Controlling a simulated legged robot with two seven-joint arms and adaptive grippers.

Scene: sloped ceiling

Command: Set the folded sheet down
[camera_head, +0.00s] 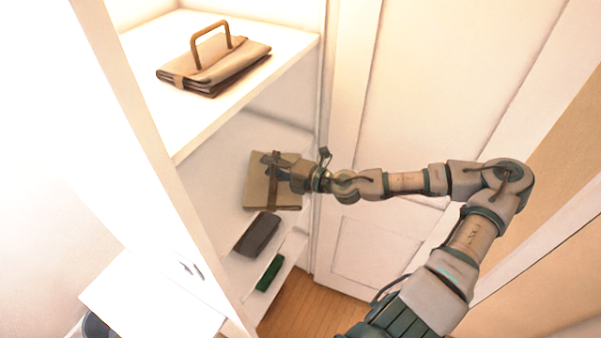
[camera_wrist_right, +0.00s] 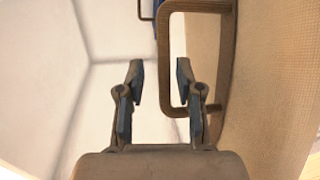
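A tan folded sheet-like bundle (camera_head: 257,192) with a brown strap stands on the cabinet's middle level, behind my right gripper (camera_head: 272,160). In the right wrist view, my right gripper (camera_wrist_right: 160,80) is open, its two fingers apart. A brown handle (camera_wrist_right: 200,108) on a tan woven surface (camera_wrist_right: 270,80) shows there at the right. One bar of the handle appears in the gap between the fingers; I cannot tell whether it touches them. A similar tan folded bundle (camera_head: 225,66) with an upright brown handle lies on the upper shelf. My left gripper is not in view.
The white upper shelf (camera_head: 140,50) overhangs the middle level. A dark grey folded item (camera_head: 258,235) and a green one (camera_head: 269,273) lie lower down. The cabinet's side panel (camera_head: 165,185) is at left; a white door (camera_head: 370,250) is at right.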

